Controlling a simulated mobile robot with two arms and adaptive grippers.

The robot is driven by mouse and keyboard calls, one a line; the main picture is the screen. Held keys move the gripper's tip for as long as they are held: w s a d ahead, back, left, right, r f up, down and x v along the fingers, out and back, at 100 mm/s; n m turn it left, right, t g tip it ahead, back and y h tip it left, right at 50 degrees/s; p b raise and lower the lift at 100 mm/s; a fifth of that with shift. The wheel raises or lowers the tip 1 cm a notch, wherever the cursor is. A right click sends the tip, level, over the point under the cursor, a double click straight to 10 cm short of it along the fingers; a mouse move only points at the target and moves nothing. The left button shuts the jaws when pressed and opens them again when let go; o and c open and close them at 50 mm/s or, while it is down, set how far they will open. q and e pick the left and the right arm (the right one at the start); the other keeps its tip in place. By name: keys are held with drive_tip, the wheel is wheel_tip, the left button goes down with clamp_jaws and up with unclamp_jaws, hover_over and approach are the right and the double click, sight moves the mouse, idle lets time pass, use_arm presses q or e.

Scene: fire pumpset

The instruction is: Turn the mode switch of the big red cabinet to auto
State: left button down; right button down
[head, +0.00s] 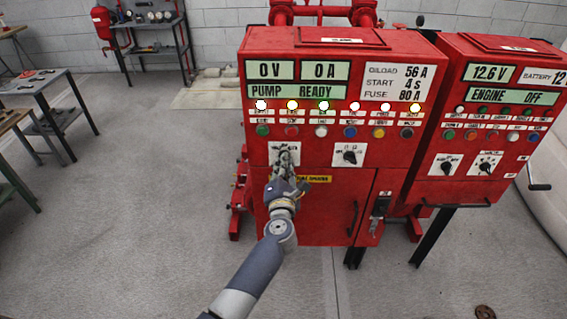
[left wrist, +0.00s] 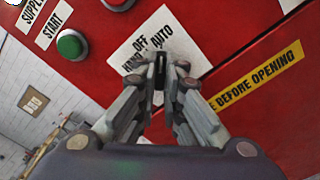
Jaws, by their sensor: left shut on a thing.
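The big red cabinet (head: 330,215) stands in the middle of the head view, its display reading "PUMP READY". Its mode switch plate (head: 275,151) is white and sits at the lower left of the front panel. In the left wrist view the plate (left wrist: 185,22) reads "OFF" and "AUTO", with another label partly covered. My left gripper (head: 284,158) is at this plate. In the left wrist view the gripper (left wrist: 165,72) is shut on the dark switch knob (left wrist: 159,72). The fingers hide most of the knob, so its pointing direction cannot be told. My right gripper is not in view.
A second switch (head: 349,155) sits to the right on the same panel. Round coloured buttons line up above, including a green one (head: 262,130). A smaller red cabinet (head: 490,110) stands at the right. Tables (head: 50,90) stand far left, with open floor between.

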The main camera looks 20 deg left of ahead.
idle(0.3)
use_arm(q)
drive_tip(key=c, duration=1.7)
unclamp_jaws()
drive_tip(key=v, duration=1.2)
